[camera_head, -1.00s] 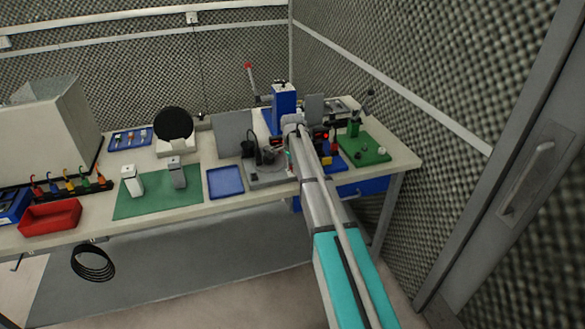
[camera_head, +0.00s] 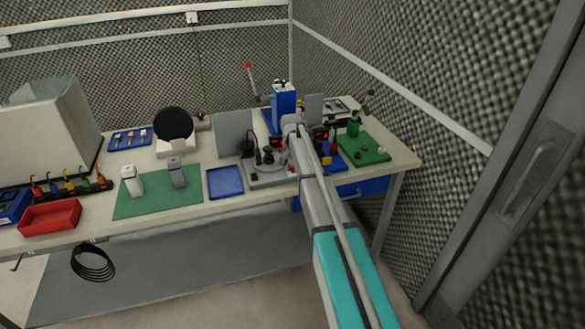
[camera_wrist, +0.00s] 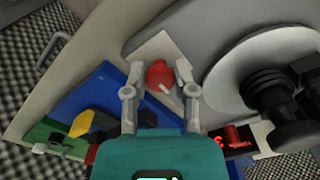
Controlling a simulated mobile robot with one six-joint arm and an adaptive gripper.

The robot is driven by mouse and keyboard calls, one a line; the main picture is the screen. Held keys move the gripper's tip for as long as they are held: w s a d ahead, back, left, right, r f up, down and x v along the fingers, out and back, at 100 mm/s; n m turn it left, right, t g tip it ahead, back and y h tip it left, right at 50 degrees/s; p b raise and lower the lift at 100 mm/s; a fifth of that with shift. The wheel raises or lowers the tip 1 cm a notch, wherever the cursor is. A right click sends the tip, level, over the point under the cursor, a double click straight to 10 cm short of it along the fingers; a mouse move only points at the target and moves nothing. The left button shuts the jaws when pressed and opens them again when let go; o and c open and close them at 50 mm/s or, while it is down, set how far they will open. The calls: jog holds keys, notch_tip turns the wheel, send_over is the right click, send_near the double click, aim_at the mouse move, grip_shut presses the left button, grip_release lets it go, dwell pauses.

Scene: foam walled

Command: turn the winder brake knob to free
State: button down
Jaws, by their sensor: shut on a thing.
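A red knob (camera_wrist: 160,74) with a white pointer mark is in the middle of the wrist view, on a pale plate (camera_wrist: 148,52). The mark points down and to the right. My gripper (camera_wrist: 160,78) has one finger on each side of the knob and is shut on it. In the head view my forearm and wrist hide the knob and the gripper. The winder (camera_head: 268,172), a grey base with black parts, shows left of my wrist there. In the wrist view a pale disc (camera_wrist: 235,75) and a black ribbed part (camera_wrist: 268,90) lie right of the knob.
A red lit display (camera_wrist: 232,134) is close to the right of my gripper. A blue base (camera_wrist: 98,90) with a yellow part (camera_wrist: 82,123) is on the left. A blue tray (camera_head: 225,182) and a green mat (camera_head: 150,198) lie further left on the bench.

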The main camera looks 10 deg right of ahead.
jog(key=n, duration=0.4)
jog(key=shift+s+n, duration=0.1)
jog(key=shift+n, duration=0.2)
jog(key=n, duration=0.5)
dwell(0.3)
jog(key=shift+c, duration=2)
grip_release()
